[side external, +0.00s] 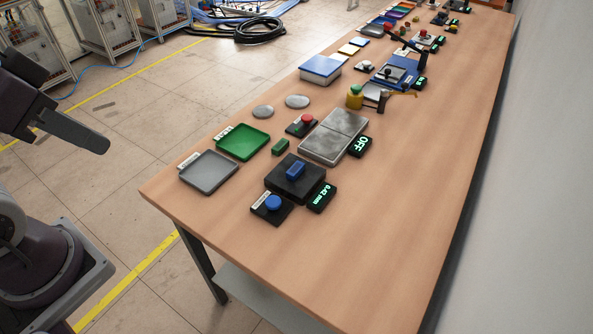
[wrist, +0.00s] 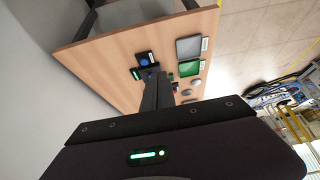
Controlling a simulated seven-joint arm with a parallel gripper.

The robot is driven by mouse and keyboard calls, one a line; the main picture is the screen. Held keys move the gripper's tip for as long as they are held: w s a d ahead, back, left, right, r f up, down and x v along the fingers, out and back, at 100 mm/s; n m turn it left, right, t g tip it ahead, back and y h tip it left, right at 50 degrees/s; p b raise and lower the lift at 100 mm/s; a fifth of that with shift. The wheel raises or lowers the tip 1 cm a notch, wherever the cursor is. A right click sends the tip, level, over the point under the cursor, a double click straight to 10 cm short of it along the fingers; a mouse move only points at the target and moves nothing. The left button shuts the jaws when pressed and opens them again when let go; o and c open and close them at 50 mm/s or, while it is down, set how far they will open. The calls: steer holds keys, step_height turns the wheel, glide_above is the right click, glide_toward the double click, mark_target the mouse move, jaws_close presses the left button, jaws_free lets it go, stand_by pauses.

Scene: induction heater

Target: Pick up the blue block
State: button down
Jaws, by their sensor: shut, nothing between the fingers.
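The blue block (side external: 295,170) is small and lies on a square black plate (side external: 280,184) near the front end of the wooden table. A display reading 0.42 mm (side external: 321,198) stands beside the plate. My gripper (side external: 98,145) is at the left, off the table's left edge and well apart from the block. It is shut and empty. In the wrist view my dark gripper (wrist: 157,78) points at the table and covers part of it. I cannot make out the blue block there.
A blue round button (side external: 273,202) is in front of the plate. A grey tray (side external: 208,172), a green tray (side external: 243,142) and a green block (side external: 280,147) are nearby. A metal plate (side external: 325,147) lies behind, with an OFF display (side external: 360,146). The table's right side is clear.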

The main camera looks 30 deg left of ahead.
steer(key=c, duration=0.6)
jaws_free()
steer(key=m+g, duration=0.5)
steer(key=m, duration=1.2)
glide_above(296, 168)
steer(key=s+a, duration=0.1)
step_height(296, 168, down, 18)
steer(key=shift+m+g, duration=0.3)
steer(key=shift+m, duration=0.2)
steer(key=f, duration=0.7)
steer(key=w+d+f, duration=0.1)
steer(key=f, duration=0.3)
steer(key=shift+f, duration=0.3)
